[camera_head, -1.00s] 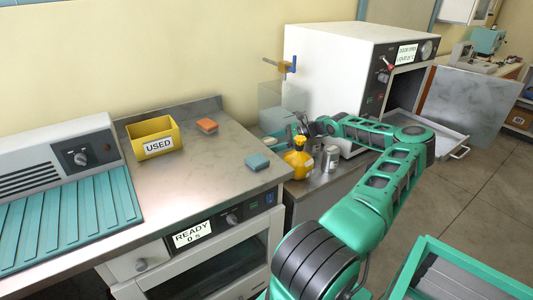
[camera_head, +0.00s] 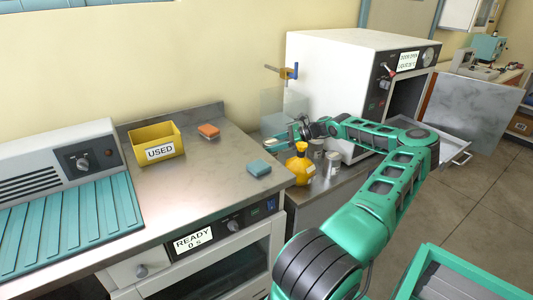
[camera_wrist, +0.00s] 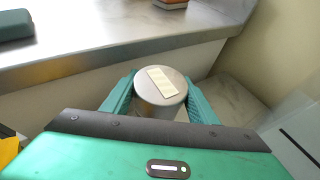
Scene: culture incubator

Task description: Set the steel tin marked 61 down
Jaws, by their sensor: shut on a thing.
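My gripper (camera_wrist: 160,88) is shut on a steel tin (camera_wrist: 161,98), its two teal fingers on either side of it. The tin is a grey cylinder with a pale label on its lid; the number cannot be read. Below it in the wrist view is a pale surface beside the bench's metal edge. In the head view my gripper (camera_head: 297,135) is over the low counter between the bench and the white incubator, behind the yellow bottle; the held tin is not clear there.
A yellow bottle (camera_head: 300,165) and steel containers (camera_head: 332,162) stand close by on the low counter. The white incubator (camera_head: 345,75) has its door open. The bench (camera_head: 210,180) holds a yellow USED bin (camera_head: 155,140), an orange block (camera_head: 208,131) and a teal block (camera_head: 259,167).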

